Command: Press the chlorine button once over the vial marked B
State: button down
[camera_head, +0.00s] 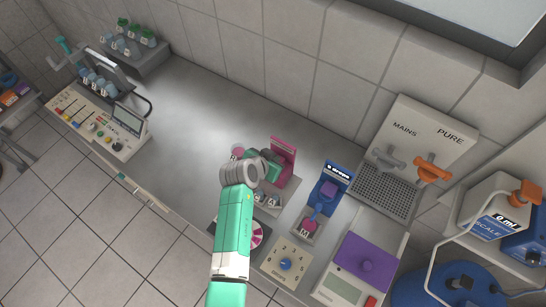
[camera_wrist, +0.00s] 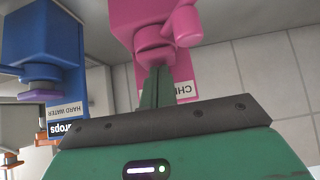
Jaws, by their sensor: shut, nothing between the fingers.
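The pink dispenser (camera_head: 284,153) stands on the counter just right of my wrist in the head view. It fills the top of the wrist view (camera_wrist: 150,20), with a partly hidden label that starts with "CH" and a rounded pink knob (camera_wrist: 186,25). My gripper (camera_wrist: 160,72) is shut and empty. Its green fingertips are close in front of the pink body; I cannot tell whether they touch. In the head view it shows beside the dispenser (camera_head: 272,160). Small vials (camera_head: 267,199) sit in front of the dispenser; their letters are too small to read surely.
A blue dispenser (camera_head: 330,185) stands to the right; its label reads HARD WATER in the wrist view (camera_wrist: 66,112). A dial box (camera_head: 283,263), a purple-topped device (camera_head: 368,262) and a sink with taps (camera_head: 384,188) lie beyond. The counter's middle-left (camera_head: 195,110) is clear.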

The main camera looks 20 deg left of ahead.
jog(key=r+p, duration=0.2)
jog(key=r, duration=0.1)
jog(key=r+p, duration=0.1)
jog(key=r, duration=0.1)
jog(key=shift+s+p, duration=0.25)
jog(key=shift+p, duration=0.15)
jog(key=v, duration=0.9)
jog(key=shift+f, duration=0.15)
jog(key=shift+s+a, duration=0.1)
jog(key=shift+s, duration=0.05)
